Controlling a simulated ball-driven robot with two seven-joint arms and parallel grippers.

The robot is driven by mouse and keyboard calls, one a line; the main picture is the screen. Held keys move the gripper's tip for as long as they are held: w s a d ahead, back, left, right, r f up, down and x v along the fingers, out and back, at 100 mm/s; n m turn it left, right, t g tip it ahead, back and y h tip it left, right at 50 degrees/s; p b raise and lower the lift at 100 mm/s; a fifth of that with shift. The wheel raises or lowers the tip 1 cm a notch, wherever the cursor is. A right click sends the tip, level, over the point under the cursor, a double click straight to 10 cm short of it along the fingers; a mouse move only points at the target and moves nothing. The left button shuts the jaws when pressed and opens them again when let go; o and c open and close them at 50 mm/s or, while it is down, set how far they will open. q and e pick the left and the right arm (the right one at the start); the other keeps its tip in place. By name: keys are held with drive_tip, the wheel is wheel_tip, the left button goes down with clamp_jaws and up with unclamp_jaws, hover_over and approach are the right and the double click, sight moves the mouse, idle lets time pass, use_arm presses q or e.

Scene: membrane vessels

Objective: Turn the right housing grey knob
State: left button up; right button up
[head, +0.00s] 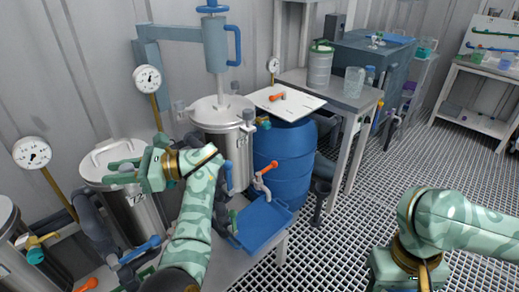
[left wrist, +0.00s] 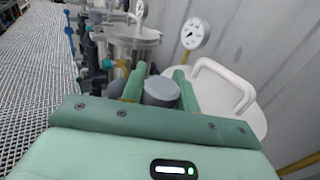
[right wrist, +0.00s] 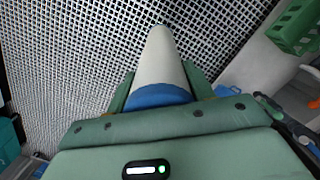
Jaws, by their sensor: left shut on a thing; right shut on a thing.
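My left gripper (head: 122,172) is beside the lid of a steel vessel (head: 140,213), which has a white lid with a handle (head: 100,157). In the left wrist view a round grey knob (left wrist: 161,92) sits between its two fingers, and the gripper is shut on it. The head view does not show the knob clearly. My right gripper (right wrist: 160,88) is shut on a white cone with a blue band (right wrist: 162,62). The cone points away over the grating. In the head view the right fingers and the cone are out of frame.
Another steel vessel (head: 222,145) stands to the right, beside a blue drum (head: 290,165) and a blue tray (head: 262,222). Gauges (head: 147,79) rise behind the vessels. Pipes with coloured valve handles lie near my left arm. The grating floor (head: 345,225) at right is open.

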use_arm(q)
drive_tip(key=o, duration=1)
drive_tip(key=shift+c, duration=0.2)
drive_tip(key=shift+w+d, duration=0.1)
drive_tip(key=shift+d, duration=0.05)
drive_tip(key=b+v, duration=0.4)
drive_tip(key=v, duration=0.7)
drive_tip(key=shift+w+d+b, duration=0.15)
drive_tip(key=shift+d+b, duration=0.15)
drive_tip(key=shift+d, duration=0.1)
use_arm(e)
wheel_tip(320, 180, down, 6)
drive_tip(key=shift+w, duration=0.2)
